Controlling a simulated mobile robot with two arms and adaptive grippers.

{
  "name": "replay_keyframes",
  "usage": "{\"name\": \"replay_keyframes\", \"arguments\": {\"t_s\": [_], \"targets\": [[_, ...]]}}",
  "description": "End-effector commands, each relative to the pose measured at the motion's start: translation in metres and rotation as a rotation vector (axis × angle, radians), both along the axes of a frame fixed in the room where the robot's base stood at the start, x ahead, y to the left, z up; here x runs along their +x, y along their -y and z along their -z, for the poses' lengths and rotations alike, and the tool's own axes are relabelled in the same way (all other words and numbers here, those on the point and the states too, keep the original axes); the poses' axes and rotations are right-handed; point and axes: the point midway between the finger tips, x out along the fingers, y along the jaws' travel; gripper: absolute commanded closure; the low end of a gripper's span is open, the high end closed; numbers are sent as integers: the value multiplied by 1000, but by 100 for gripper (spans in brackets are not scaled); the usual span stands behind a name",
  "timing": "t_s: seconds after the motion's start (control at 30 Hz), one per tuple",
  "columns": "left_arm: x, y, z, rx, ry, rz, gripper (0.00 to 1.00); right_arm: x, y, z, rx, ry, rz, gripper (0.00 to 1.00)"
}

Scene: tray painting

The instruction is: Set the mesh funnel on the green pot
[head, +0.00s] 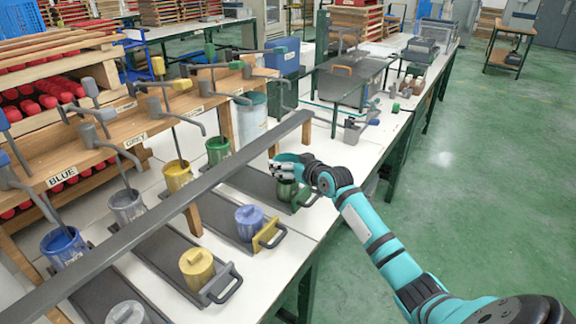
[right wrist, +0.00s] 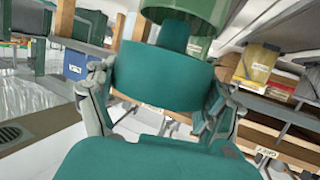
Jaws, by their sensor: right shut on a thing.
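The mesh funnel (right wrist: 163,82) looks like a teal cylinder with a narrower stem. In the right wrist view it is between the two grey fingers of my right gripper (right wrist: 160,92), which is shut on it. In the head view my right gripper (head: 284,167) is directly above the green pot (head: 287,192), with the teal funnel top (head: 289,157) showing at the fingers. The translucent green pot (right wrist: 185,12) also shows at the top of the right wrist view, at the stem's end. I cannot tell whether the funnel rests on it. My left gripper is out of view.
Blue (head: 249,221) and yellow (head: 196,268) pots stand on dark trays on the white table. A long dark bar (head: 150,228) crosses above the trays. Another green container (head: 217,149) stands by the wooden rack (head: 60,150). The green floor at the right is open.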

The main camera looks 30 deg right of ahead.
Motion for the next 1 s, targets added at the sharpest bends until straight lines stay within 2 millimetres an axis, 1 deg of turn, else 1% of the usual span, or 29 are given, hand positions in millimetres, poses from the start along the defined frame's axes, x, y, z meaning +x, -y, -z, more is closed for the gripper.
{"name": "replay_keyframes", "arguments": {"t_s": [0.03,0.1,0.3,0.7,0.8,0.83,0.93,0.97,1.0], "targets": [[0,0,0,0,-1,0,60,0,0,6,1,0,0,50],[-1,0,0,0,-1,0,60,0,0,9,0,2,0,50],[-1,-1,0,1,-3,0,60,0,0,9,0,2,0,50],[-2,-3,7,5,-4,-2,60,0,0,21,-1,1,0,50],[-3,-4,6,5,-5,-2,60,0,0,20,0,2,0,50],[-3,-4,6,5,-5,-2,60,0,-1,21,0,1,0,16],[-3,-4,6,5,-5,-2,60,0,0,20,0,1,0,3],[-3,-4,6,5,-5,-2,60,0,0,20,0,1,0,0],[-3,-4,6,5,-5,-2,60,0,0,20,0,1,0,0]]}}
